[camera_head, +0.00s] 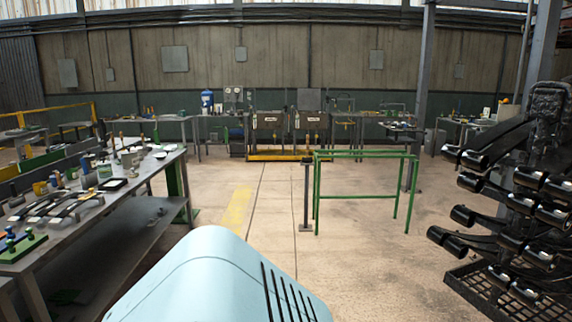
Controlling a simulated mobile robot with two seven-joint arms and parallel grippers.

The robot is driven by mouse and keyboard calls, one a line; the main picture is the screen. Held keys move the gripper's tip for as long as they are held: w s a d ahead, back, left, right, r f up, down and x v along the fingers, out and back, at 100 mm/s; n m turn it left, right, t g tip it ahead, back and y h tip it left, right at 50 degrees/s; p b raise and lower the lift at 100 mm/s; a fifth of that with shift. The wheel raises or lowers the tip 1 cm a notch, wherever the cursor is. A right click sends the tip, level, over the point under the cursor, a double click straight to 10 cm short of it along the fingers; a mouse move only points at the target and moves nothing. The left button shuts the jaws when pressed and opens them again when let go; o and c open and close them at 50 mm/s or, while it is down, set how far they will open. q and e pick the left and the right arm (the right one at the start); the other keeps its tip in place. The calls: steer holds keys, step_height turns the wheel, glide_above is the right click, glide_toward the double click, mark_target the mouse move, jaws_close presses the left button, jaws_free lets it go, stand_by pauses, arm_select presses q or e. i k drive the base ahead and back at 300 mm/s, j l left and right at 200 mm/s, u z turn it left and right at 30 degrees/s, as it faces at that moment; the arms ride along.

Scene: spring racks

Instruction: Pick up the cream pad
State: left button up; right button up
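I cannot make out for sure which thing is the cream pad. Several small pale things lie among the tools and parts on the long workbench (95,222) at the left. One is a small whitish piece (160,155) near the bench's far end. Neither of my grippers shows in this view.
A green metal frame (365,195) stands on the floor right of centre, beside a dark post (306,197). A rack of black springs (520,200) stands at the right. Benches line the back wall. The floor (270,215) between is open.

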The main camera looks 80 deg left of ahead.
mark_target(133, 174)
steer(key=u, duration=3.65)
steer(key=i+l+z, duration=0.25)
steer(key=i, duration=0.4)
steer(key=i+z, duration=0.3)
steer(key=i, duration=3.15)
steer(key=u, duration=0.05)
